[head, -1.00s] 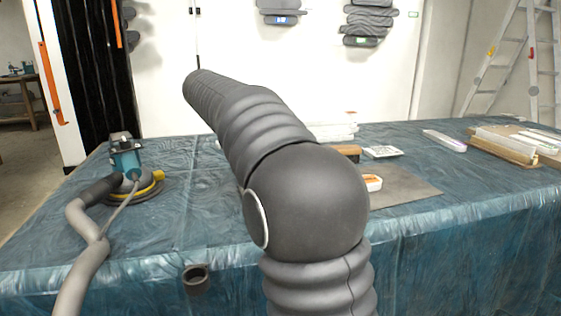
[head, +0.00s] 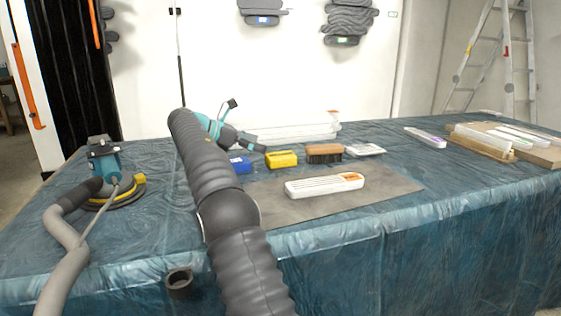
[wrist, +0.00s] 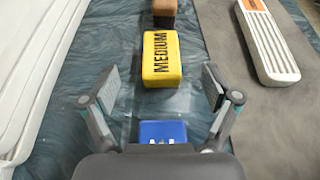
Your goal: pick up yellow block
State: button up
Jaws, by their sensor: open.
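The yellow block (head: 281,159) lies on the covered table between a blue block and a brown block. In the wrist view the yellow block (wrist: 161,60) bears the word MEDIUM and lies ahead of the fingertips, near the middle. My gripper (wrist: 161,88) is open and empty, its two fingers spread to either side of the line of blocks. In the head view my gripper (head: 262,144) is small and reaches in from the left near the yellow block. The blue block (wrist: 163,132) shows between the finger bases and is partly hidden by my gripper.
The brown block (head: 324,153) stands just right of the yellow one. A white ribbed piece (head: 325,185) lies on a grey mat (head: 385,186) in front. Long white pieces (head: 290,132) lie behind. A sander (head: 105,164) with a hose sits at the left.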

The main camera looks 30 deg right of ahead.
aim_at(289, 153)
jog(key=b+x, duration=0.1)
jog(key=x, duration=1)
jog(key=shift+s+d+f, duration=0.15)
jog(key=shift+d+f, duration=0.05)
jog(key=shift+f, duration=0.15)
jog(key=c, duration=1.3)
